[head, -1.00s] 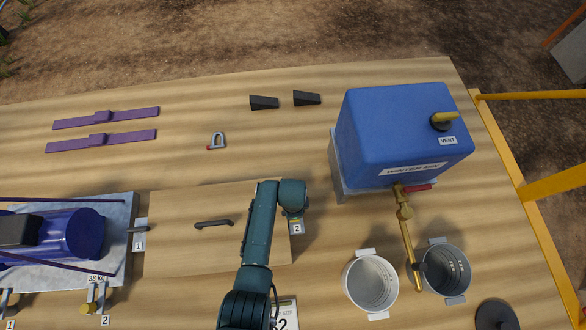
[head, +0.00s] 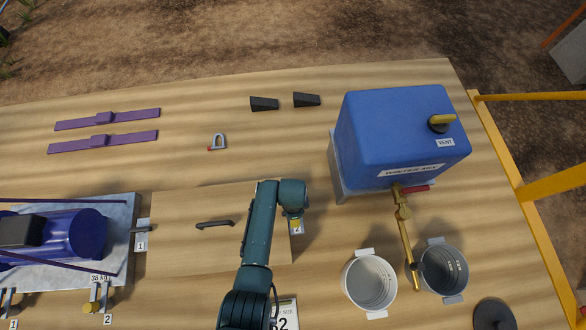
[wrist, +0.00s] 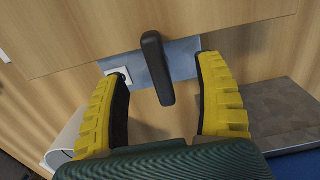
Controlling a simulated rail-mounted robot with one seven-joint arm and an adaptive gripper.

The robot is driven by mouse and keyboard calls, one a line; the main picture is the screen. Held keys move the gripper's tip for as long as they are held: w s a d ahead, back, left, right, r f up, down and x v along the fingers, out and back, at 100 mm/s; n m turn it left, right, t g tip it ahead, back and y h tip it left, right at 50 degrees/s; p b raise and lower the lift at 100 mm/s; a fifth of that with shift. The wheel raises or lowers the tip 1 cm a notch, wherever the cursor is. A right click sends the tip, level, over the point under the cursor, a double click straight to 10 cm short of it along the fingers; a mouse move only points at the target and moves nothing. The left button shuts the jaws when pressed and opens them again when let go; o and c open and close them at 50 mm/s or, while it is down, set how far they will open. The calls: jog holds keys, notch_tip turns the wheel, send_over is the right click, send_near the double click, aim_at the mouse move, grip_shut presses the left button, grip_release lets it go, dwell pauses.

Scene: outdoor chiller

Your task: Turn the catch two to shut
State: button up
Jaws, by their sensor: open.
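Catch two is a dark, rounded lever (wrist: 157,68) on a grey metal plate (wrist: 180,60) at the edge of a wooden panel, seen in the wrist view. In the head view my arm hides the lever, and its label 2 (head: 297,229) shows only in part. My gripper (wrist: 165,95) has yellow ribbed fingers with dark pads. It is open, with the lever between the fingers and a visible gap on each side. In the head view the wooden panel (head: 180,255) lies on the table with a dark handle (head: 215,224).
Catch one (head: 140,229) is at the panel's left edge, beside a blue motor (head: 75,235). A blue tank (head: 395,125) with a brass tap pipe (head: 405,225) stands to the right. Two metal buckets (head: 368,282) sit below it.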

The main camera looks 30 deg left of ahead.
notch_tip(320, 180, up, 6)
jog(key=p, duration=0.4)
jog(key=shift+f+p, duration=0.1)
jog(key=shift+p, duration=0.2)
jog(key=shift+f, duration=0.1)
notch_tip(320, 180, up, 12)
